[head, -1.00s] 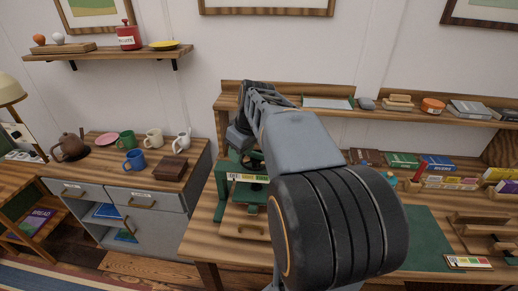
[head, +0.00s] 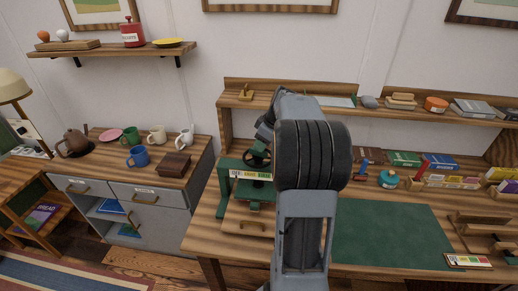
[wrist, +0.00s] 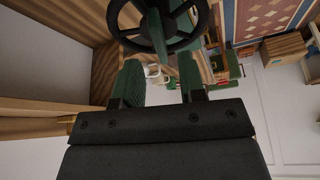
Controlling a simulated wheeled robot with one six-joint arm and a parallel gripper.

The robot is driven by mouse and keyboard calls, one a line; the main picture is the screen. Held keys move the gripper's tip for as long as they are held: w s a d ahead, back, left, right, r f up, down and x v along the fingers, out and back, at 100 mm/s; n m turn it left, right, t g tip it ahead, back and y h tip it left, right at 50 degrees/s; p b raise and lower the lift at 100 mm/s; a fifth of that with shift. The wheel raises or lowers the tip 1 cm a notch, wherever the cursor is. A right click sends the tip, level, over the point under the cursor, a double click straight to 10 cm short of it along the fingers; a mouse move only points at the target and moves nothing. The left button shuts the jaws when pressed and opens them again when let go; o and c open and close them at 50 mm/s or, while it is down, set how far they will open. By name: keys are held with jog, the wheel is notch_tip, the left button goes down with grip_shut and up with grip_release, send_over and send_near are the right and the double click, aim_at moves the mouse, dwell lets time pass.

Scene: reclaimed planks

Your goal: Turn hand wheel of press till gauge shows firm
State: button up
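The green press (head: 224,190) stands on the workbench, left of my arm in the head view. Its black hand wheel (head: 251,160) sits on top, partly hidden by my arm. The gauge strip (head: 250,175) on the press front has coloured, lettered sections; I cannot read where it points. In the wrist view the hand wheel (wrist: 158,48) fills the top, with its spokes and green hub partly cut off. My gripper (wrist: 160,80) is open and empty, its two green-padded fingers apart just below the wheel rim in the picture.
A green mat (head: 390,232) lies on the bench to the right. A shelf (head: 400,112) runs along the back. A grey cabinet (head: 150,215) with mugs stands at left.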

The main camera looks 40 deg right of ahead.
aim_at(258, 158)
jog(key=shift+x, duration=1.75)
jog(key=shift+r, duration=0.1)
grip_shut()
